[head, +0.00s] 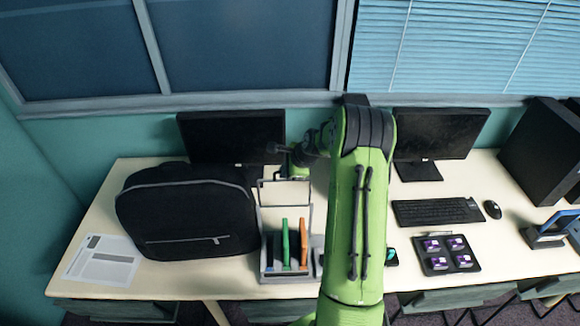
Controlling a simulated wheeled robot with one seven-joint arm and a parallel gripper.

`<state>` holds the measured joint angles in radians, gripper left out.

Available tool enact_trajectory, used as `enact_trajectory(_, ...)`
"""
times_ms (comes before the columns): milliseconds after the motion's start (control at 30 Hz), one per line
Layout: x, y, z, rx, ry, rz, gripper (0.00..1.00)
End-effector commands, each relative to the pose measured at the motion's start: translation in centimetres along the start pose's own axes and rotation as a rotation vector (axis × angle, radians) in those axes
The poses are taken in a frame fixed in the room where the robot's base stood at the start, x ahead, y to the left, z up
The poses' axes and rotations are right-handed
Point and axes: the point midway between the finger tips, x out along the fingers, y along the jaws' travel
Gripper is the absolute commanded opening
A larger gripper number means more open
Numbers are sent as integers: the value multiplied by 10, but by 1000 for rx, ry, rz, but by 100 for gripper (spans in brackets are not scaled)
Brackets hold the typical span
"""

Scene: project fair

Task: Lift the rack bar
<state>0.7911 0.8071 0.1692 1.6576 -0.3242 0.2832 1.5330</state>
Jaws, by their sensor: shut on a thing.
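A small grey rack (291,279) stands near the front edge of the table in the head view. It holds a green upright piece (285,243), an orange one (303,242) and dark ones. A thin grey frame rises above it, with the rack bar (268,181) across its top. My gripper (284,173) is at the top of this frame, shut on the rack bar. The fingertips are small and dark here, so their exact contact is hard to see. My green arm hides the table to the right of the rack.
A black backpack (185,218) stands close left of the rack, with a paper sheet (104,260) beyond it. Two monitors (230,137) (440,135) stand behind. A keyboard (437,211), a mouse (492,209) and a dark tray (427,262) with purple items lie to the right.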

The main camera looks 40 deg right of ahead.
Motion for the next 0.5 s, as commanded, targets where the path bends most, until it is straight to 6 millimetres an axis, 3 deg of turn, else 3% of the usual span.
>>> enact_trajectory(400, -1, -5, 1, -5, 3, -11, 0)
enact_trajectory(433, -2, -5, 1, -5, 3, -12, 13)
enact_trajectory(500, -2, -5, 1, -4, 3, -12, 20)
